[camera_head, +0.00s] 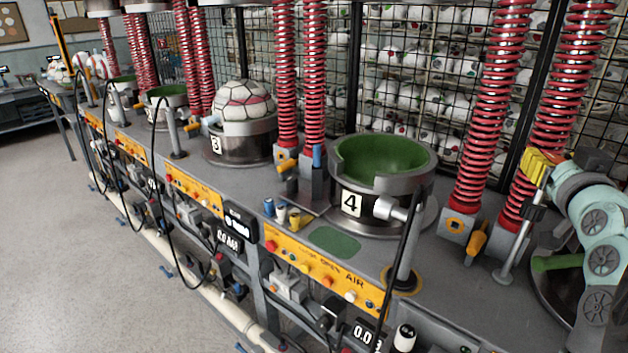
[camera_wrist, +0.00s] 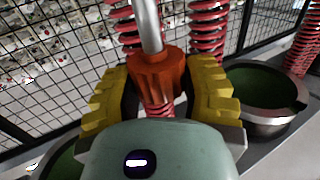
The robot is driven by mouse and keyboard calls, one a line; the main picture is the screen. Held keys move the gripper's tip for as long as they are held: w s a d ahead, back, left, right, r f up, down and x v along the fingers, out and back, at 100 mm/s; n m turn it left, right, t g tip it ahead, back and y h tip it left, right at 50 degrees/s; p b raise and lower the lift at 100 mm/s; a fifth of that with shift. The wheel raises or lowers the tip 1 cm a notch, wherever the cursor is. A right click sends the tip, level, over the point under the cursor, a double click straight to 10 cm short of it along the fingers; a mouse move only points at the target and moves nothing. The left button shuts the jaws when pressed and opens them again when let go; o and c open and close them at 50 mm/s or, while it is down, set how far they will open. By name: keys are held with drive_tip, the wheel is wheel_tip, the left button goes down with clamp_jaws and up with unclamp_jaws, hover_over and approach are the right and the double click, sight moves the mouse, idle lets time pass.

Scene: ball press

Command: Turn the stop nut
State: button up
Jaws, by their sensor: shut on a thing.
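The stop nut (camera_wrist: 158,74) is an orange-red, ribbed nut around a grey metal rod (camera_wrist: 150,25), seen in the wrist view. My gripper (camera_wrist: 160,85) has yellow ridged fingers, one on each side of the nut, and is shut on it. A red threaded or coiled part (camera_wrist: 160,107) shows just below the nut. In the head view my gripper (camera_head: 538,165) is at the right, at the top of a slanted metal post (camera_head: 522,232). The nut is hidden behind the yellow fingers there.
Tall red springs (camera_head: 490,100) stand close to my gripper. The green-lined cup marked 4 (camera_head: 352,205) is to its left; a ball (camera_head: 243,107) sits in the cup marked 3. A black mesh fence (camera_head: 400,70) with stacked balls is behind. Open floor (camera_head: 70,250) lies at left.

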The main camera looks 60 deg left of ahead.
drive_tip(key=shift+f+n+g+y+b, duration=0.2)
drive_tip(key=shift+n+g+y+b, duration=0.45)
drive_tip(key=shift+b, duration=1.2)
drive_tip(key=shift+f+n+g+y+b, duration=0.15)
drive_tip(key=shift+n+g+y+b, duration=0.45)
drive_tip(key=shift+b, duration=1.25)
drive_tip(key=g+b, duration=0.1)
drive_tip(key=b, duration=0.1)
drive_tip(key=n+g+y+b, duration=0.1)
drive_tip(key=b, duration=0.1)
drive_tip(key=shift+r+n+y, duration=0.2)
drive_tip(key=shift+n+y, duration=0.05)
drive_tip(key=shift+r+g+b, duration=0.1)
drive_tip(key=shift+g+b, duration=0.35)
drive_tip(key=o, duration=1.2)
drive_tip(key=v, duration=1.2)
drive_tip(key=shift+w, duration=0.1)
